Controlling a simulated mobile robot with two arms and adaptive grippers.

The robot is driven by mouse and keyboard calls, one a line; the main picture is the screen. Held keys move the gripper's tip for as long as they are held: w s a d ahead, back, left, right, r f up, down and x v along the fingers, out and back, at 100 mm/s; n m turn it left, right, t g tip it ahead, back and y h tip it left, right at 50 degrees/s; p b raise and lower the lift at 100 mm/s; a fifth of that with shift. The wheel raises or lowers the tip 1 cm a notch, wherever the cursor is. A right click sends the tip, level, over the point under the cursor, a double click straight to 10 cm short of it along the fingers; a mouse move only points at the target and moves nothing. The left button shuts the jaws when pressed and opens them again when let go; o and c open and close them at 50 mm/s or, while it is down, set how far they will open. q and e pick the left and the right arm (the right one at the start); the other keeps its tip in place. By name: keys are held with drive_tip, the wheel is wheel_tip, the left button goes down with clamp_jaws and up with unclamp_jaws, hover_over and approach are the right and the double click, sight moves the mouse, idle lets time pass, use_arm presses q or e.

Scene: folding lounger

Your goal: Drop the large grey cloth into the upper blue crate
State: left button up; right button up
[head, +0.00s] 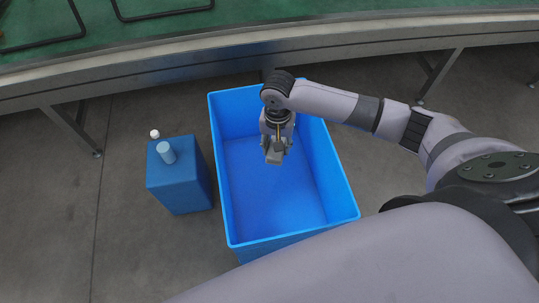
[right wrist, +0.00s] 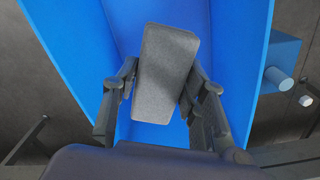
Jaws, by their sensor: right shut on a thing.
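The blue crate (head: 342,190) stands on the floor in the middle of the head view, its inside visibly empty. My right gripper (head: 276,147) is over the crate's open top, pointing down. It is shut on the grey cloth (right wrist: 165,75), which looks like a flat, stiff rectangular block between the two fingers in the right wrist view. The cloth also shows small below the gripper in the head view (head: 274,155). The crate's blue walls (right wrist: 240,40) lie behind the cloth in the right wrist view. My left gripper is not in view.
A smaller blue box (head: 180,187) with a light blue cylinder (head: 166,152) and a small white-topped item (head: 155,134) stands left of the crate. A conveyor with a green belt (head: 270,30) and metal legs runs behind. Grey floor is clear at the left.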

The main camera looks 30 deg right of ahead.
use_arm(q)
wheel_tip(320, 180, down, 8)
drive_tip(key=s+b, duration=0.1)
drive_tip(key=b, duration=0.7)
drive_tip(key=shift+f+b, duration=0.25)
drive_tip(key=shift+b, duration=0.05)
use_arm(e)
drive_tip(key=w+d+f+m, duration=0.3)
drive_tip(key=w+f+m, duration=0.1)
drive_tip(key=w+f, duration=0.2)
drive_tip(key=shift+f, duration=0.3)
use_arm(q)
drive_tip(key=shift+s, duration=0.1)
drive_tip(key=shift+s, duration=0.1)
use_arm(e)
drive_tip(key=o, duration=1.1)
wheel_tip(320, 180, up, 12)
drive_tip(key=shift+r, duration=0.1)
drive_tip(key=shift+s+a, duration=0.1)
